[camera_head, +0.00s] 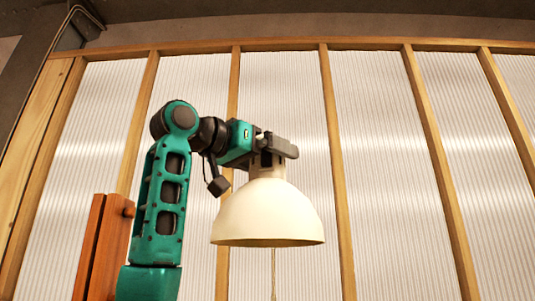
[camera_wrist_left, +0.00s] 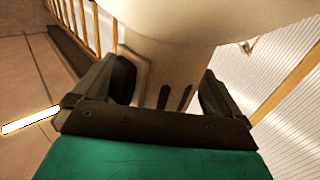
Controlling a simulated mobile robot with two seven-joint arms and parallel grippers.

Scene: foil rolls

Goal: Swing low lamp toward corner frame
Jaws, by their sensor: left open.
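My left gripper (camera_head: 280,148) is at the neck, above the shade. In the wrist view its open fingers (camera_wrist_left: 165,85) stand on either side of the neck. Any small gap there is hard to judge. The wooden wall frame (camera_head: 62,72) has its corner at the upper left, beside a dark beam. My right gripper is not in view.
A red-brown wooden post (camera_head: 103,245) with a peg stands at the lower left, close to my left arm. Ribbed translucent panels (camera_head: 385,170) between wooden uprights fill the background. A bright light strip (camera_wrist_left: 30,121) shows in the wrist view. Space right of the shade looks clear.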

